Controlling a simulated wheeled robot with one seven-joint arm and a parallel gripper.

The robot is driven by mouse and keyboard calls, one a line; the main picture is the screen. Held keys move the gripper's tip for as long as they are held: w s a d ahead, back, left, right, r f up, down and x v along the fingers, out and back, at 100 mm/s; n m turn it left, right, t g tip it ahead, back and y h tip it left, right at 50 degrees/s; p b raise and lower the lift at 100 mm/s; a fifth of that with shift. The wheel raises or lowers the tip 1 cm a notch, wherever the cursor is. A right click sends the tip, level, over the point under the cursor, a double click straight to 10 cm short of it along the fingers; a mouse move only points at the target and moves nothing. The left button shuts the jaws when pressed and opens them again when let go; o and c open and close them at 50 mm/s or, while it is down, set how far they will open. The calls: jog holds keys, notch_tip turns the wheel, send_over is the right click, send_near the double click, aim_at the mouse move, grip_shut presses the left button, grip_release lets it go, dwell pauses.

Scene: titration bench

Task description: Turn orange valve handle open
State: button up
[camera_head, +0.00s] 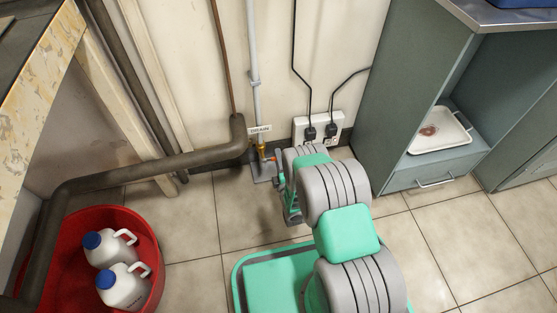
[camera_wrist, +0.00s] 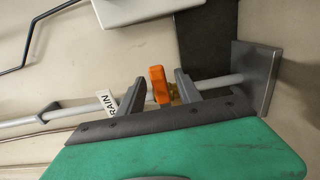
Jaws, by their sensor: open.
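The orange valve handle (camera_wrist: 159,84) sits on a brass fitting (camera_wrist: 174,91) on a thin grey pipe (camera_wrist: 218,81). In the wrist view my gripper (camera_wrist: 160,85) is open, with one finger on each side of the handle and a visible gap to each. In the head view the handle is a small orange spot (camera_head: 271,159) low on the wall, beside the brass valve (camera_head: 261,149) and partly hidden by my arm. A white drain label (camera_head: 260,130) is just above the valve; its end shows in the wrist view (camera_wrist: 106,101).
A power outlet (camera_head: 318,127) with two black plugs is right of the pipe. A thick dark pipe (camera_head: 150,163) runs along the left. A red tub (camera_head: 148,235) holds two white jugs. A grey-green cabinet (camera_head: 400,100) with a tray (camera_head: 440,131) stands at right.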

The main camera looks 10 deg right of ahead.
jog(key=shift+w, duration=0.3)
jog(key=shift+c, duration=0.3)
grip_shut()
dwell(0.9)
